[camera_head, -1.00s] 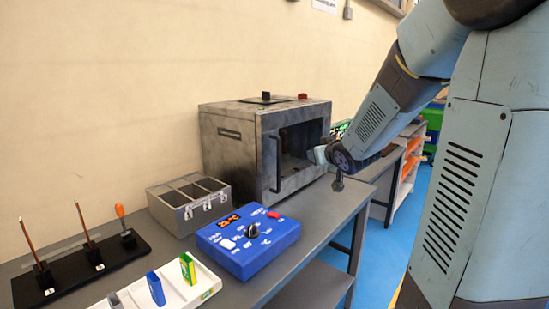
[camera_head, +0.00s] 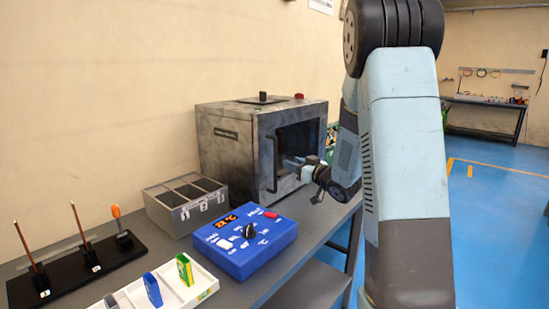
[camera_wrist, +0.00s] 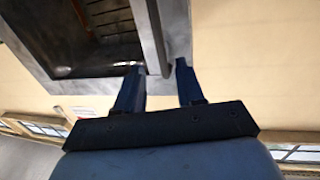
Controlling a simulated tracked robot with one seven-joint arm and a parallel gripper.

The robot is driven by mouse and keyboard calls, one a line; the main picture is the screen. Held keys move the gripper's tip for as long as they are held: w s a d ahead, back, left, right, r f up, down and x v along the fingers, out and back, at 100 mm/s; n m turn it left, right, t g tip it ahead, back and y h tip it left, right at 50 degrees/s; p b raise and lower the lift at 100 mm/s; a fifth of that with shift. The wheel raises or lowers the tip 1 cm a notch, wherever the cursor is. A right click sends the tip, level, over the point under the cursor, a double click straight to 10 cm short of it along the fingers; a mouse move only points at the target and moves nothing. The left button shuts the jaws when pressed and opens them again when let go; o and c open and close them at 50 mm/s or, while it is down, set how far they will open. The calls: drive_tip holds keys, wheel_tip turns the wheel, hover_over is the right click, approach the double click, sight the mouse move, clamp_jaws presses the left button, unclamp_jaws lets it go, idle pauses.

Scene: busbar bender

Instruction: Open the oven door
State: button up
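The oven (camera_head: 225,150) is a grey metal box on the bench, seen in the head view. Its front door with a dark window (camera_head: 295,140) looks shut. A dark upright handle (camera_head: 272,165) is on the door's left side. My gripper (camera_head: 290,163) is in front of the door, just right of the handle, with its fingers pointing left. In the wrist view my gripper (camera_wrist: 158,68) is open, and a grey bar (camera_wrist: 150,35), apparently the handle, lies in line with the gap between the blue fingers. I cannot tell whether the fingers touch it.
A blue control box (camera_head: 240,258) stands on the bench in front of the oven. A grey compartment bin (camera_head: 172,222) is left of the oven. A black stand (camera_head: 75,275) with upright rods and a white tray (camera_head: 195,290) are nearer. Floor to the right is clear.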

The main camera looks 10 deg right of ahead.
sight(276, 156)
drive_tip(key=x, duration=1)
drive_tip(key=shift+w+a, duration=0.1)
drive_tip(key=shift+w, duration=0.1)
drive_tip(key=shift+c, duration=0.3)
clamp_jaws()
